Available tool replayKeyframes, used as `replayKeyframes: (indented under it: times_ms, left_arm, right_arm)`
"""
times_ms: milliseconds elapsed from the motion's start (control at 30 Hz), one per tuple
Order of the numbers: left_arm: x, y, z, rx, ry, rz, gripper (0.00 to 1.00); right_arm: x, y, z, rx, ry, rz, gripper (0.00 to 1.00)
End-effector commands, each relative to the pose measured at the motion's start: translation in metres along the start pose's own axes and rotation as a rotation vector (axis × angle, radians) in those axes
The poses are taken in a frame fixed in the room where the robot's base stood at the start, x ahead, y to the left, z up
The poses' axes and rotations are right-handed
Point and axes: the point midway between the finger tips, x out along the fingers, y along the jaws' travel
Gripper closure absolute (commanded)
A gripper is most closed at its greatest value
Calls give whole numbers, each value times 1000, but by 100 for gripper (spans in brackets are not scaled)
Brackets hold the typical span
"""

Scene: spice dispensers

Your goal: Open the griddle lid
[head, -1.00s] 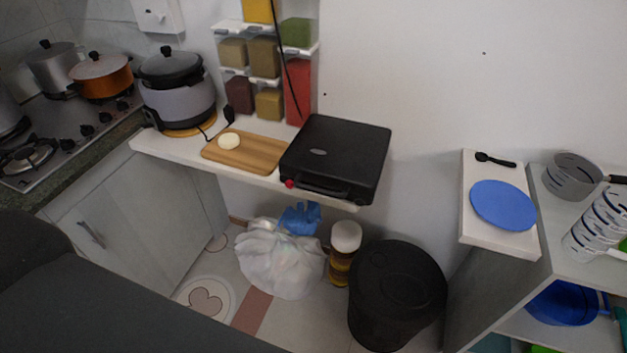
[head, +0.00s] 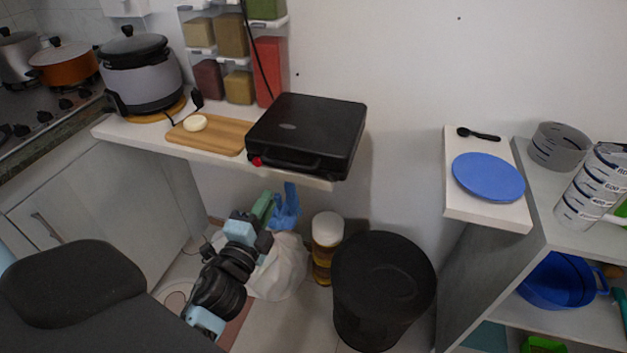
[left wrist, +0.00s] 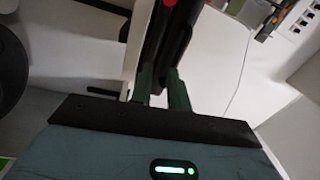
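The black griddle (head: 306,130) sits on the white shelf with its lid closed. Its handle (head: 290,165) runs along the front edge, and a red knob (head: 256,161) is at the front left corner. My left gripper (head: 266,206) is below and in front of the shelf edge, apart from the griddle and pointing up. In the left wrist view, the green fingers (left wrist: 161,90) are apart with nothing held, and the dark griddle side (left wrist: 163,40) shows ahead of them. My right gripper is not in view.
The white shelf (head: 110,131) also holds a cutting board (head: 220,140) and a rice cooker (head: 142,80). Below are a white bag (head: 285,270), a bottle (head: 326,235) and a black bin (head: 383,285). A cable hangs behind the griddle.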

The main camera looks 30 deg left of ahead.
Motion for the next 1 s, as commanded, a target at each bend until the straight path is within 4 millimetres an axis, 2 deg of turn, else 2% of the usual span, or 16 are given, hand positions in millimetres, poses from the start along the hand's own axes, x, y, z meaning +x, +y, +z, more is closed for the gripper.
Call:
replayKeyframes:
  times_ms: [100, 200, 467, 800, 1000]
  left_arm:
    - [14, -19, 2, 92, -12, -73, 83]
    - [18, -27, 3, 122, -17, -96, 83]
    - [26, -29, 2, 123, -17, -97, 83]
    - [74, -35, 3, 121, -16, -98, 83]
    - [92, -35, 3, 120, -16, -96, 83]
  right_arm:
    - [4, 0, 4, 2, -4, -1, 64]
    - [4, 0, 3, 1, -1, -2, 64]
    - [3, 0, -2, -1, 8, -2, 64]
    - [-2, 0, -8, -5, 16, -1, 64]
    - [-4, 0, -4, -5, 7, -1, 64]
